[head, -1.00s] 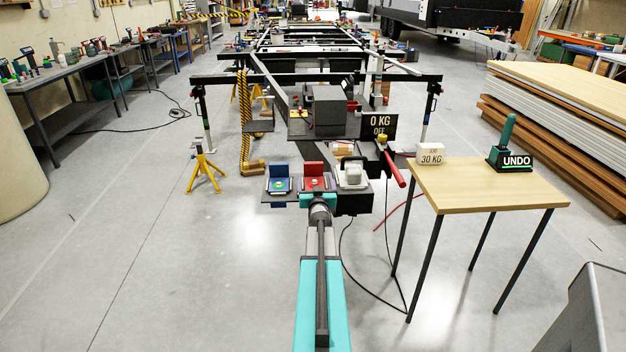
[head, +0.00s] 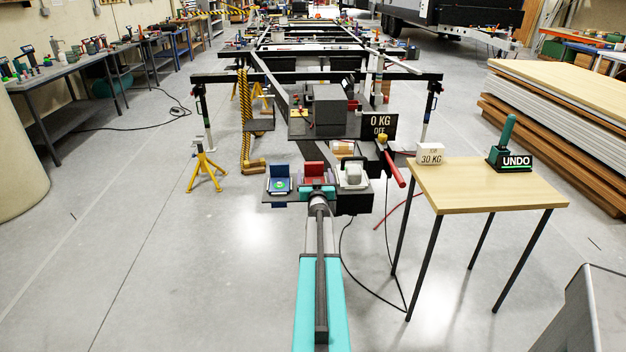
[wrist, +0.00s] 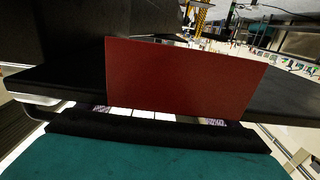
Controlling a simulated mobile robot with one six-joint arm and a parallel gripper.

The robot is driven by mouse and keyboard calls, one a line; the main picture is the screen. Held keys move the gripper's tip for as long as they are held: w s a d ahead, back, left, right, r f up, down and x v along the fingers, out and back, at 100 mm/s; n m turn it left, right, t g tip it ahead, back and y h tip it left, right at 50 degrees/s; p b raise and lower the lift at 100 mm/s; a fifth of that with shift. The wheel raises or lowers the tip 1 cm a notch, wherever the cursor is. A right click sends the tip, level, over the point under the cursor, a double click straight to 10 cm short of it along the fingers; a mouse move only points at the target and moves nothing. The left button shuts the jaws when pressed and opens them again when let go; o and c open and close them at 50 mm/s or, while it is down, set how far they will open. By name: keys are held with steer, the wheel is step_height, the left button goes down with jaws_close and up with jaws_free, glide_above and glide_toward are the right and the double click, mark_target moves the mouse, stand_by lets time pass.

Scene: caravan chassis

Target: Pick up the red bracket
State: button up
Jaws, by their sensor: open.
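The red bracket (head: 313,174) stands on a dark shelf at the front of the chassis, between a blue bracket (head: 279,184) on its left and a pale grey part (head: 353,173) on its right. My gripper (head: 317,191) is open, right in front of the red bracket, and hides its lower part in the head view. In the wrist view the bracket's upright red plate (wrist: 185,75) fills the middle, just beyond the dark edge of my gripper. The fingertips are not clearly seen, and I cannot tell whether they touch the bracket.
A sign reading 0 KG OFF (head: 380,127) stands behind the shelf. A red-handled lever (head: 394,172) is to the right. The floor at left is open.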

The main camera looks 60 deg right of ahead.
steer(key=shift+c, duration=0.4)
steer(key=c, duration=1.4)
steer(key=shift+c, duration=0.5)
steer(key=shift+r, duration=0.2)
steer(key=shift+r, duration=0.5)
steer(key=shift+s+a+r+b, duration=0.1)
steer(key=shift+s+r+b, duration=0.1)
steer(key=shift+r, duration=0.4)
steer(key=shift+s+a+r+b, duration=0.1)
steer(key=shift+s+r, duration=0.05)
steer(key=shift+r, duration=0.4)
steer(key=s+a+r, duration=0.1)
steer(key=s+a, duration=0.7)
steer(key=s, duration=0.5)
steer(key=shift+r+p, duration=0.2)
steer(key=shift+p, duration=0.15)
